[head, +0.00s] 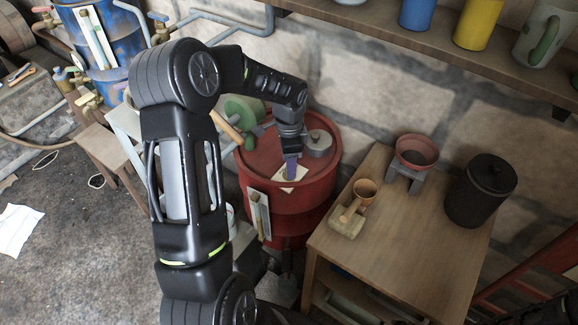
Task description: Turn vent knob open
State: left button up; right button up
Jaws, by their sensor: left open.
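A red drum (262,159) stands in the middle, left of the wooden table. My left arm reaches over its lid, and my left gripper (290,172) points down at the lid. It is open, with its fingertips just above or at a small brownish fitting on a pale patch (285,191). The gripper partly hides this fitting, so I cannot tell whether it is the vent knob or whether I touch it. A round grey cap (318,144) sits on the lid, right of the gripper. My right gripper is not in view.
A green part (243,108) is by the drum's back left. A shelf (420,38) with mugs is above. A blue drum with pipes stands far left.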

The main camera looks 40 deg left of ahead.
pick_arm(q)
notch_tip(320, 180, up, 6)
jog(key=shift+f, duration=0.15)
dwell(0.6)
